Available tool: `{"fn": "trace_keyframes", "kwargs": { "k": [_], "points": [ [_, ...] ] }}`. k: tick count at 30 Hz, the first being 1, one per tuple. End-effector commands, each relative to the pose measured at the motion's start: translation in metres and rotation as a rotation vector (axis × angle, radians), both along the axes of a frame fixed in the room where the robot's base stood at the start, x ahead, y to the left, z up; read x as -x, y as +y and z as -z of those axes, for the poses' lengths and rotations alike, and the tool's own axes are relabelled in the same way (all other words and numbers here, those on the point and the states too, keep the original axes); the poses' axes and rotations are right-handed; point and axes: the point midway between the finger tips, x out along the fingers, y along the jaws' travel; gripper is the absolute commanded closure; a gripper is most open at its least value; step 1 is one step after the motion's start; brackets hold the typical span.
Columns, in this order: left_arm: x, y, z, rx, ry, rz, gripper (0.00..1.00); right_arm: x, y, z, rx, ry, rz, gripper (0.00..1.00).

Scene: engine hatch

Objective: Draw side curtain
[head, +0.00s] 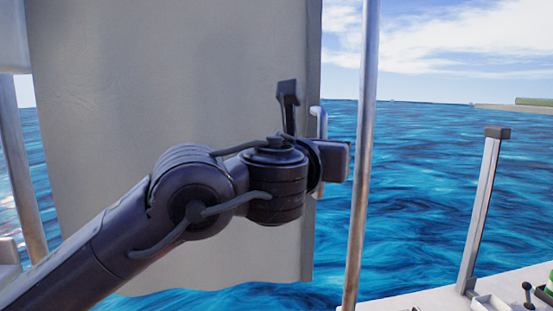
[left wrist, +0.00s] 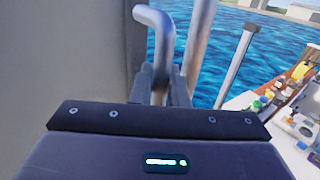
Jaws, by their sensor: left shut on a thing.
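The side curtain (head: 180,75) is a large grey sheet hanging across the left and middle of the head view, its lower edge over the water. A pale bent handle (head: 320,122) shows at its right edge. In the left wrist view the curtain (left wrist: 65,55) fills the left side, and the metal handle (left wrist: 163,40) rises between the fingers. My left gripper (left wrist: 165,88) is shut on this handle. In the head view my left arm crosses in front of the curtain, and its fingertips are largely hidden. My right gripper is not in view.
A metal pole (head: 362,150) stands just right of the curtain's edge; another pole (head: 18,170) stands at the left. A shorter post (head: 482,210) stands on a white ledge (head: 430,301) with small items at lower right. Open water lies beyond.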

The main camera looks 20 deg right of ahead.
Motion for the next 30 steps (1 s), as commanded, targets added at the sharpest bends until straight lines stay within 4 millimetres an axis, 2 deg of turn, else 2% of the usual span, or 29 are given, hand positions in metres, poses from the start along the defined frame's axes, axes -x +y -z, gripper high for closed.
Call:
{"fn": "trace_keyframes", "kwargs": {
  "k": [1, 3, 9, 15, 24, 25, 28, 30],
  "points": [
    [0.004, -0.013, 0.000, 0.000, -0.001, 0.003, 1.00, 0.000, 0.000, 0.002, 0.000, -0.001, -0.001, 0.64],
    [0.007, -0.026, 0.000, 0.001, -0.001, 0.003, 1.00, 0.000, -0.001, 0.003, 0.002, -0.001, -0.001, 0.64],
    [0.011, -0.049, -0.001, 0.001, 0.000, 0.003, 1.00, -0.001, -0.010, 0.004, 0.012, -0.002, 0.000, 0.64],
    [0.012, -0.057, -0.001, 0.002, 0.001, 0.002, 1.00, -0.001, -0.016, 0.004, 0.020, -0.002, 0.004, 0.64],
    [0.012, -0.057, -0.001, 0.003, 0.001, 0.002, 1.00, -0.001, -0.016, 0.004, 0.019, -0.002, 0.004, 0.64],
    [0.012, -0.057, -0.001, 0.003, 0.001, 0.002, 0.83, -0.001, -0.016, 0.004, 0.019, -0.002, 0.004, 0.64],
    [0.012, -0.056, -0.001, 0.003, 0.001, 0.001, 0.70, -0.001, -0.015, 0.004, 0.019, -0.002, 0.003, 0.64],
    [0.012, -0.056, -0.001, 0.003, 0.001, 0.001, 0.68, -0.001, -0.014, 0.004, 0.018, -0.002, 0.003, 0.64]
  ]
}}
